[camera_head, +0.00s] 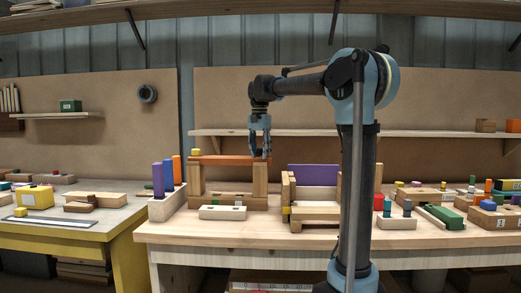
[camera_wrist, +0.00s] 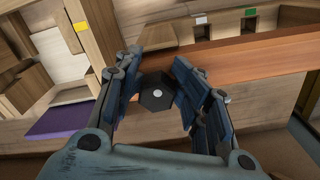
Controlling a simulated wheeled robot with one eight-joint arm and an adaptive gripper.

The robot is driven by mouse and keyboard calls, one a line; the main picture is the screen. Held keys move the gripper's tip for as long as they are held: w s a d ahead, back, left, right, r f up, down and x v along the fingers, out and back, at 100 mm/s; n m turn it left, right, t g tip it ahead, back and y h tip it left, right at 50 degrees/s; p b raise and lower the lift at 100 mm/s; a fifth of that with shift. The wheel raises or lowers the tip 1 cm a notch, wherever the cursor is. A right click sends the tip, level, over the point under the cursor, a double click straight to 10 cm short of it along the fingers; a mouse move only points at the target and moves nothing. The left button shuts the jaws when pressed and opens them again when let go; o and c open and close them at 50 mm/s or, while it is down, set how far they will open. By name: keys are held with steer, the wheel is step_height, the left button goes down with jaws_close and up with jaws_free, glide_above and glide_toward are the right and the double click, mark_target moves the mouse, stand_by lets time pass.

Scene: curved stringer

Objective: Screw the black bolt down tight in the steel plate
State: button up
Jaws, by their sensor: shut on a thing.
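My gripper (camera_head: 260,155) points down at the right end of an orange-brown beam (camera_head: 222,159) that spans wooden posts. In the wrist view the two blue-grey fingers of my gripper (camera_wrist: 158,95) are shut on the sides of the black bolt (camera_wrist: 156,92). Its dark hexagonal head has a pale dot in the middle. The bolt's shank and whatever lies beneath it are hidden, so I cannot tell how deep it sits. I cannot make out a steel plate in either view. The beam (camera_wrist: 265,65) passes close beside the fingers in the wrist view.
A purple board (camera_head: 313,175) stands in a wooden frame just right of the beam. A holder with purple, blue and orange blocks (camera_head: 168,177) is at left. A white block (camera_head: 222,212) lies in front. Several blocks crowd the bench's right side.

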steer(key=shift+o, duration=0.6)
steer(key=shift+w+a+f, duration=0.1)
steer(key=shift+w+f, duration=0.1)
steer(key=shift+f, duration=0.15)
steer(key=shift+w+m, duration=0.1)
steer(key=shift+m, duration=0.3)
steer(key=shift+o, duration=0.3)
steer(key=shift+w+a+f+m, duration=0.1)
steer(key=shift+m, duration=0.7)
steer(key=shift+w+a+f+m, duration=0.1)
steer(key=shift+m, duration=0.7)
steer(key=shift+m, duration=0.3)
steer(key=shift+o, duration=0.2)
steer(key=m, duration=0.3)
steer(key=shift+w+a+f, duration=0.1)
steer(key=shift+w+f, duration=0.05)
